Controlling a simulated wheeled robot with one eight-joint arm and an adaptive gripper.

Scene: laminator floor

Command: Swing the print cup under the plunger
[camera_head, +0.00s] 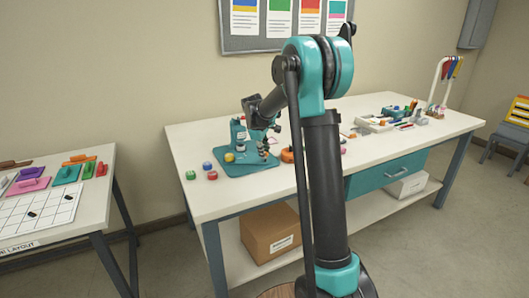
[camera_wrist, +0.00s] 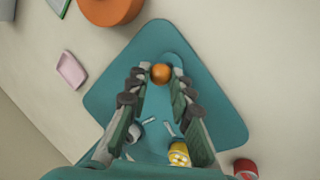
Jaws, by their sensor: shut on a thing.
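The teal press (camera_head: 238,135) stands on its teal base plate (camera_head: 249,170) at the left of the long table. In the wrist view an orange ball knob (camera_wrist: 161,73) sits at the end of a teal swing arm (camera_wrist: 155,103) over the base plate (camera_wrist: 112,82). My gripper (camera_wrist: 160,75) is shut on the knob, with one fingertip on each side. It also shows in the head view (camera_head: 266,151), low beside the press. A yellow round piece with a pale pattern (camera_wrist: 178,153) lies near the press; I cannot tell if it is the print cup. The plunger is not clearly visible.
Green (camera_head: 190,175), blue (camera_head: 207,166) and red (camera_head: 212,175) round pieces stand left of the plate. An orange round thing (camera_head: 287,155) stands to its right. A pink dish (camera_wrist: 70,70) lies near the plate. Trays and tools (camera_head: 375,123) fill the table's right side.

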